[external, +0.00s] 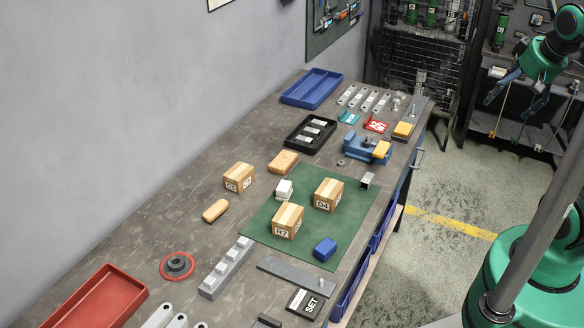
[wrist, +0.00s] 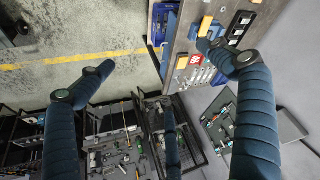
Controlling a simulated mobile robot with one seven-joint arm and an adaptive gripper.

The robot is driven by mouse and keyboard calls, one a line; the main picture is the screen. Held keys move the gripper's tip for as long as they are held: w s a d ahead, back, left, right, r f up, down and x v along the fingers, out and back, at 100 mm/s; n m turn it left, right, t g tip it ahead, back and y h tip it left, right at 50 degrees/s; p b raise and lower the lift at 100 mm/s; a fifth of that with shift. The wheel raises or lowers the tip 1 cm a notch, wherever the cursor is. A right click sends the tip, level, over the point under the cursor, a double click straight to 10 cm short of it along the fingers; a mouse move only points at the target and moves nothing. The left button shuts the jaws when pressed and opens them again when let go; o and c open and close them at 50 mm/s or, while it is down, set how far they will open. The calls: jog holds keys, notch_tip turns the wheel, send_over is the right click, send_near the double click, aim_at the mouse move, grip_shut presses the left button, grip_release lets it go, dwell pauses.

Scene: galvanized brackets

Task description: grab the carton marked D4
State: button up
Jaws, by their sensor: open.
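The carton marked D4 (external: 328,195) is a small brown box with pale tape. It stands upright on the green mat (external: 358,218) on the workbench. A similar carton marked R7 (external: 287,221) stands on the mat in front of it, to the left. A third marked carton (external: 239,177) stands off the mat to the left; its label is hard to read. My gripper (external: 517,97) is open and empty, high at the right over the floor, far from the cartons. Its spread blue fingers (wrist: 165,110) fill the sides of the wrist view, where I see no cartons.
On the mat are a white block (external: 284,190) and a blue block (external: 325,249). A tan sponge-like block (external: 283,162) and a blue vise (external: 366,147) stand behind. A grey stepped bar (external: 227,267) and red tray (external: 97,300) lie nearer. Floor (external: 440,262) beside the bench is clear.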

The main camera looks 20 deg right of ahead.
jog(key=w+a+f+n+g, duration=0.2)
jog(key=w+a+n, duration=0.1)
jog(key=w+a, duration=0.6)
jog(key=n+g, duration=0.3)
jog(key=n, duration=0.3)
send_over(331, 189)
notch_tip(331, 189, down, 24)
jog(key=shift+w+p, duration=0.1)
jog(key=shift+p, duration=0.3)
jog(key=shift+f, duration=0.2)
jog(key=shift+f+b, duration=0.7)
jog(key=shift+f, duration=3.45)
jog(key=shift+f, duration=0.1)
